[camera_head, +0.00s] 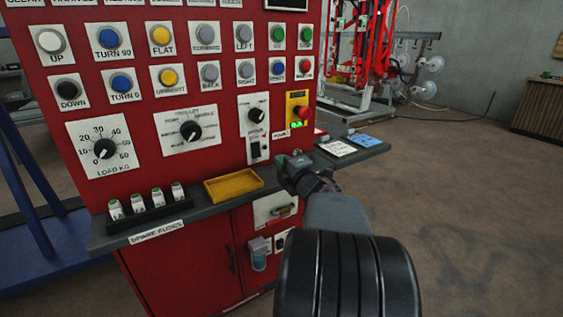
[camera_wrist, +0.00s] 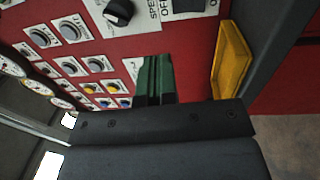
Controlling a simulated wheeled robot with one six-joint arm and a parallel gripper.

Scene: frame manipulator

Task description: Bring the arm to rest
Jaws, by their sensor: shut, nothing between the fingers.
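My gripper (camera_head: 296,160) is in front of the red control panel (camera_head: 228,88), near the right end of its grey shelf, right of the yellow tray. In the wrist view the green fingers of my gripper (camera_wrist: 154,62) are together, with nothing between them. They point toward the red panel face, beside the yellow tray (camera_wrist: 231,62). My arm reaches up from the bottom of the head view. I cannot tell whether the fingers touch the panel.
A red frame with suction cups (camera_head: 375,45) stands behind. The floor (camera_head: 470,190) at right is clear.

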